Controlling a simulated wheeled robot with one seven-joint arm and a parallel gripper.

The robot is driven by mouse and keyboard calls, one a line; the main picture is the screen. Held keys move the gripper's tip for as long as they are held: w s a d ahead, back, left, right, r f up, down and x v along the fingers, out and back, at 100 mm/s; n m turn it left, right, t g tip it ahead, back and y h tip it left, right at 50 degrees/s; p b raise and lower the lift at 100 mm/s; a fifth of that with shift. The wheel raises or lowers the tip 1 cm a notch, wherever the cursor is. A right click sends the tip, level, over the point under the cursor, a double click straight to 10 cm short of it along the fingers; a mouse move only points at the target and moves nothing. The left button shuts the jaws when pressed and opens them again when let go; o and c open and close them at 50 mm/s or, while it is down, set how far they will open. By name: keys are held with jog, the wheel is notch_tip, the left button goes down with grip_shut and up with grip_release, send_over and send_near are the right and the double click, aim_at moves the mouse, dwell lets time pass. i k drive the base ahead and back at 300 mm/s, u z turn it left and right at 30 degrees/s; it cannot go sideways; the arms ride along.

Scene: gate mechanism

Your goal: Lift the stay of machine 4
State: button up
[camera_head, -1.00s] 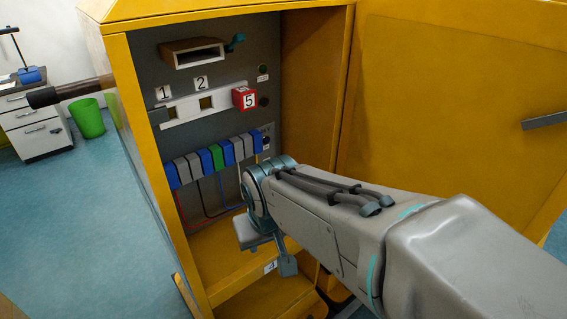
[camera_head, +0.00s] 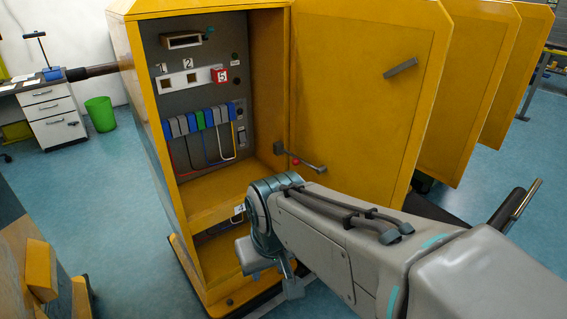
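The yellow cabinet (camera_head: 192,277) stands with its door (camera_head: 362,90) swung open to the right. A small label on its lower front edge seems to read 4 (camera_head: 238,210). A grey metal stay with a red knob (camera_head: 304,163) runs from the cabinet's right inner side to the lower part of the door. My gripper (camera_head: 290,287) hangs at the end of my arm, low in front of the cabinet and below the stay, clearly apart from it. My wrist hides much of the gripper, so its fingers cannot be made out.
Inside are a panel with number tiles (camera_head: 188,63) and a row of blue, grey and green blocks (camera_head: 201,121). More yellow doors (camera_head: 470,75) stand at the right. A green bin (camera_head: 100,114) and a drawer unit (camera_head: 57,122) are at the left. Blue floor (camera_head: 115,185) lies open left of the cabinet.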

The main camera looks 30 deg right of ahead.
aim_at(296, 159)
jog(key=z, duration=0.9)
jog(key=i, duration=1.15)
jog(key=z, duration=0.2)
jog(key=k, duration=0.7)
jog(key=u, duration=0.8)
jog(key=i, duration=0.5)
